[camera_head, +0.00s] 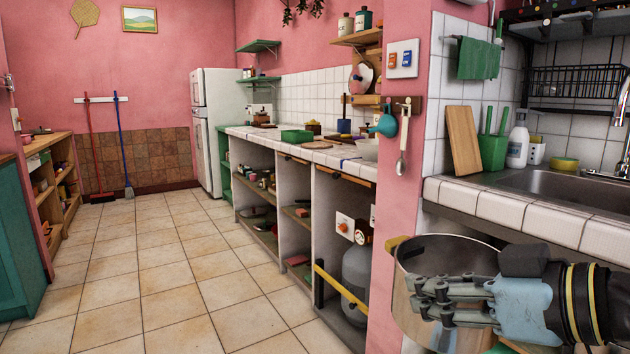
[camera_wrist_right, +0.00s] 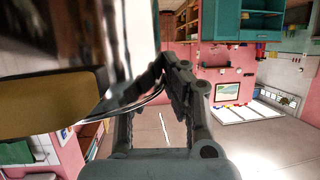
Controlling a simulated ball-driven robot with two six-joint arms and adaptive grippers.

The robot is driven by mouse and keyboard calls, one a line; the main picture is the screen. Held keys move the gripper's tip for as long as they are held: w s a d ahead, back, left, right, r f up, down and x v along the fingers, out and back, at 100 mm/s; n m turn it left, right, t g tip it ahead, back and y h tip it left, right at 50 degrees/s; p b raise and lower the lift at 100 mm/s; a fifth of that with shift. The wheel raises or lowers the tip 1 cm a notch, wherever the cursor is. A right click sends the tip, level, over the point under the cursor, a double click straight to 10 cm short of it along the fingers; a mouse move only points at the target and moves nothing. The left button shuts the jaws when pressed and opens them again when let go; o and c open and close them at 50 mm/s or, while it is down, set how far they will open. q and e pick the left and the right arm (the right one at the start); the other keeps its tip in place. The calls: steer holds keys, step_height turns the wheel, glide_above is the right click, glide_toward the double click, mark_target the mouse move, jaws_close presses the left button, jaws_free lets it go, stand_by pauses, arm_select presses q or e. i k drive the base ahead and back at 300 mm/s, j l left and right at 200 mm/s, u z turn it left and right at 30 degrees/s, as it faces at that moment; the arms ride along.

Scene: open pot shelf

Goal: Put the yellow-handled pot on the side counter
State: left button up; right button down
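The yellow-handled pot (camera_head: 445,256) is a steel pot at the lower right of the head view, off the floor in front of the sink counter. Its yellow handle (camera_head: 398,243) points left; the handle also shows large at the left of the wrist view (camera_wrist_right: 50,104). My right gripper (camera_head: 418,300) lies across the pot's near side. In the wrist view its fingers (camera_wrist_right: 165,78) come close together at the pot's rim, and it looks shut on the pot. The exact grip is partly hidden. My left gripper is not in view.
The white-tiled sink counter (camera_head: 540,219) is just behind the pot. A longer tiled counter (camera_head: 290,139) with bowls and boxes runs along the wall. A low wooden shelf unit (camera_head: 42,143) stands at the left. The tiled floor (camera_head: 165,265) between is clear.

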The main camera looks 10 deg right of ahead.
mark_target(345, 152)
steer(key=i+u, duration=0.25)
steer(key=i, duration=0.25)
steer(key=i+l+u, duration=0.25)
steer(key=i, duration=0.25)
steer(key=i+l+u, duration=0.25)
steer(key=i, duration=2.4)
steer(key=i+z, duration=0.25)
steer(key=i, duration=0.25)
steer(key=i+j+z, duration=0.2)
steer(key=i, duration=0.25)
steer(key=i+j+z, duration=0.25)
steer(key=i, duration=0.2)
steer(key=z, duration=2.25)
